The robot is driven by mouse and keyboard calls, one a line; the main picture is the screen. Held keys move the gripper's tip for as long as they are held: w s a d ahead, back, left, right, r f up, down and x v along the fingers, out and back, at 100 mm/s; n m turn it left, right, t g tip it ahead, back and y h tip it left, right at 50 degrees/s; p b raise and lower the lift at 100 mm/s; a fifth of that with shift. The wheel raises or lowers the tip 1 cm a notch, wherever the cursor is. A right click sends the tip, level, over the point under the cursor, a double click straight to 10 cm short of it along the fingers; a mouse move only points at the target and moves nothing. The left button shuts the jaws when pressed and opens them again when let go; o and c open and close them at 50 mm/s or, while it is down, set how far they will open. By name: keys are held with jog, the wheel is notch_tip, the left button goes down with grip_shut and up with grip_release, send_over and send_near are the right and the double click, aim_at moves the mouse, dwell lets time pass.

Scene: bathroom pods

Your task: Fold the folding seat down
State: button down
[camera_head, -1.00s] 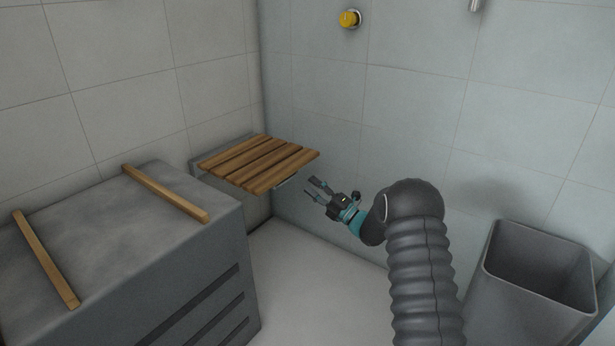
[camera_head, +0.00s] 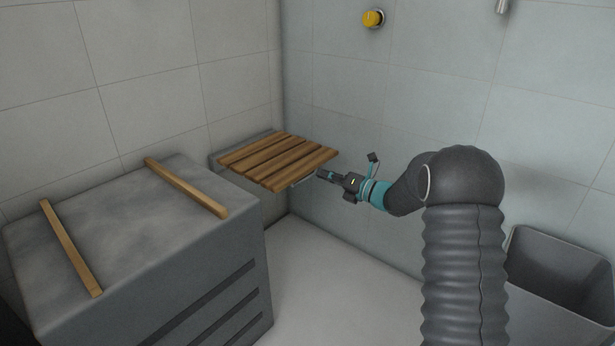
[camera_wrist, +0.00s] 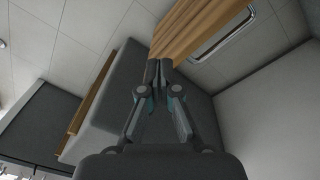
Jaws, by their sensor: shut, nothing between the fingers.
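The folding seat (camera_head: 278,160) has brown wooden slats and lies about level, out from the left wall near the corner. A metal bar handle (camera_head: 303,182) shows at its near right edge. The wrist view shows the slatted seat (camera_wrist: 195,28) at the top, with the metal handle (camera_wrist: 222,35) beside it. My gripper (camera_head: 322,175) is shut and empty, just right of the seat's edge by the handle. In the wrist view the fingertips (camera_wrist: 160,70) are together, in front of the wood; whether they touch it I cannot tell.
A grey bench block (camera_head: 120,235) with two wooden strips stands at the left, close to the seat. A grey bin (camera_head: 560,275) is at the right. A yellow knob (camera_head: 373,19) is on the back wall. The pale floor (camera_head: 325,285) between is clear.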

notch_tip(320, 180, down, 7)
jog(key=d+n+h, duration=0.2)
jog(key=n+h, duration=0.2)
jog(key=n, duration=0.5)
jog(key=w+a+r, duration=0.1)
jog(key=w+a, duration=0.3)
jog(key=a, duration=0.3)
jog(key=shift+w+a+g, duration=0.3)
jog(key=shift+w+g, duration=0.1)
jog(key=shift+r, duration=0.1)
